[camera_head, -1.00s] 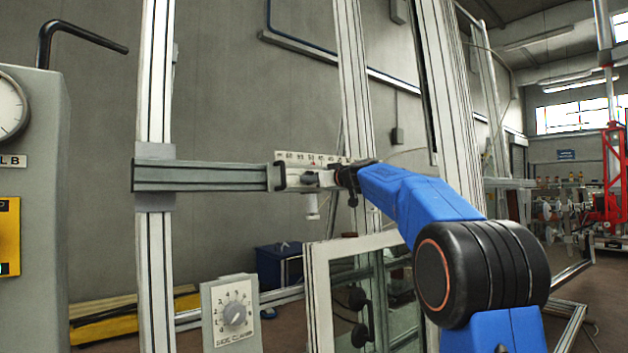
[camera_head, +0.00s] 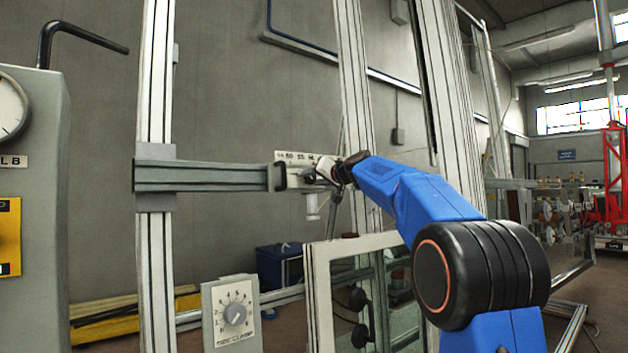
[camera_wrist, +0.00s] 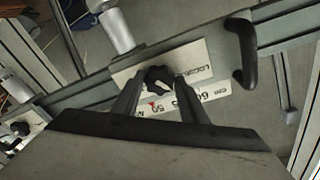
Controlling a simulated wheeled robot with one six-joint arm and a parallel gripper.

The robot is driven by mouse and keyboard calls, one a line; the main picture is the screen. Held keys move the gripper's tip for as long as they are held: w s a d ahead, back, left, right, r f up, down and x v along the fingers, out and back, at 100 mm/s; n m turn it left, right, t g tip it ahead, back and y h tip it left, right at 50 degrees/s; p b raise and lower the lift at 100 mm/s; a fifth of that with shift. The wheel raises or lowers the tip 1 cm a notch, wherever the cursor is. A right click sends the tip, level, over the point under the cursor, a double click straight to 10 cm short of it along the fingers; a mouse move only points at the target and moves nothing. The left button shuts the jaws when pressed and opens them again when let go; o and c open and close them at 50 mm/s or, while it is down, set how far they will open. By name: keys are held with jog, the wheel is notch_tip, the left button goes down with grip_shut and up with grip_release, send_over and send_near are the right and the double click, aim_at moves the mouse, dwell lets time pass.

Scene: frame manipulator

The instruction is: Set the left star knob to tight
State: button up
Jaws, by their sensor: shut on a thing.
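The black star knob (camera_wrist: 158,79) shows in the wrist view on a pale plate (camera_wrist: 128,72) of the carriage. My gripper (camera_wrist: 156,88) has a finger on each side of the knob and is shut on it. In the head view my gripper (camera_head: 318,173) is at the carriage on the horizontal rail (camera_head: 200,177), in front of the scale (camera_head: 293,156). The knob is small and partly covered there. I cannot read a tight or loose mark.
A black handle (camera_wrist: 243,52) stands out beside the knob. A white cylinder (camera_wrist: 116,30) is on the carriage's other side. A dial box (camera_head: 232,313) and a glazed frame (camera_head: 318,290) stand below the rail. A grey gauge cabinet (camera_head: 40,200) is at left.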

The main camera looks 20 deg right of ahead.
jog(key=m, duration=0.6)
jog(key=shift+r+m+g, duration=0.15)
jog(key=shift+m+g, duration=0.15)
jog(key=shift+g, duration=0.1)
jog(key=m, duration=0.6)
jog(key=shift+r+m+g, duration=0.1)
jog(key=shift+m+g, duration=0.3)
jog(key=shift+w+d+m+g+y, duration=0.1)
jog(key=shift+m+g+y, duration=0.15)
jog(key=shift+m, duration=1.6)
jog(key=shift+d+m+g+y, duration=0.15)
jog(key=shift+m+y, duration=0.2)
jog(key=shift+m, duration=1.5)
jog(key=o, duration=1)
jog(key=shift+o, duration=0.2)
jog(key=shift+r, duration=0.1)
